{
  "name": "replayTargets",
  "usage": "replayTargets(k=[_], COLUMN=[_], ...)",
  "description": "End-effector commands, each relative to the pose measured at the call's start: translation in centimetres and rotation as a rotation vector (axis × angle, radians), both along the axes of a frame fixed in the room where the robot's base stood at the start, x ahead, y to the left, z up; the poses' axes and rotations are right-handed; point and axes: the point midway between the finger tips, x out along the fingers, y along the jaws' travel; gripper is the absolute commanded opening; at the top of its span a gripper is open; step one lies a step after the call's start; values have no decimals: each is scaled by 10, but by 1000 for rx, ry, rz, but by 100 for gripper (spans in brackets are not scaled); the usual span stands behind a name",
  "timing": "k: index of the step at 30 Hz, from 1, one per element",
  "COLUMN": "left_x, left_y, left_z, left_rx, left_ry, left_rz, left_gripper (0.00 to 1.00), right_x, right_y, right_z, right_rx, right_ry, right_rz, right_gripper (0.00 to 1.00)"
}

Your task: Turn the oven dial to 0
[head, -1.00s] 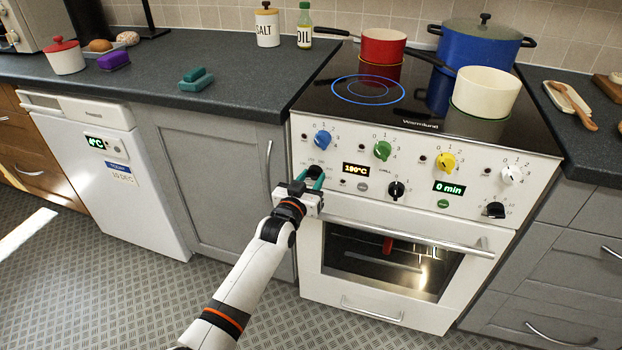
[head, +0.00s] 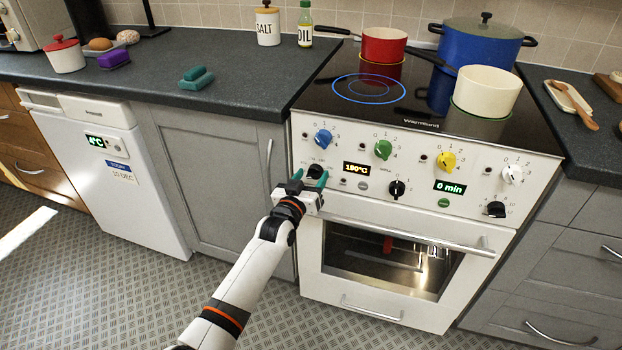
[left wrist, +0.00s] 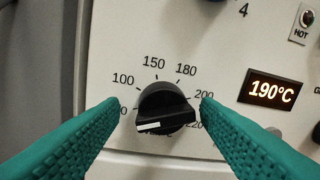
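The oven dial (head: 316,171) is a black knob at the left of the oven's white panel. In the left wrist view the dial (left wrist: 166,106) has its white mark pointing left and slightly down, below the 100 label. Labels 100, 150, 180, 200 and 220 ring it; a label at far left is partly hidden by a finger. The display (left wrist: 272,92) reads 190°C. My left gripper (head: 309,175) is open in front of the dial, its teal fingers on either side with gaps, not touching it. My right gripper is out of view.
The oven door handle (head: 420,236) runs just below the panel. Another black knob (head: 397,189) and a blue knob (head: 322,138) are near. A red pan (head: 384,46), white pan (head: 486,92) and blue pot (head: 478,50) stand on the hob. The floor before the oven is clear.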

Motion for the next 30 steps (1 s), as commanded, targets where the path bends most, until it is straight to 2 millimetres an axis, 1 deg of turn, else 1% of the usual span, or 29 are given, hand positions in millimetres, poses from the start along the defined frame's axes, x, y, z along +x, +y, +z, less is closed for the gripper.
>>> replayTargets(k=[8,11,12,14,21,27,30], left_x=[-2,-7,-11,-19,-63,-95,-105], left_y=[-1,2,3,7,25,39,43], left_z=[0,-1,0,0,0,0,-1], left_rx=[1,2,1,2,3,1,1], left_ry=[0,1,0,1,2,1,1], left_rz=[-1,-1,-1,-1,-1,0,0], left_gripper=[57,57,57,57,57,57,57], right_x=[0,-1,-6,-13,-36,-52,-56], right_y=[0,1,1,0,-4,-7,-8], right_z=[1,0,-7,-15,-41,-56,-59], right_rx=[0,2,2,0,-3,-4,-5], right_ry=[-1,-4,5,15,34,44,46], right_rz=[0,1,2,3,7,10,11], right_gripper=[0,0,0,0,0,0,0])
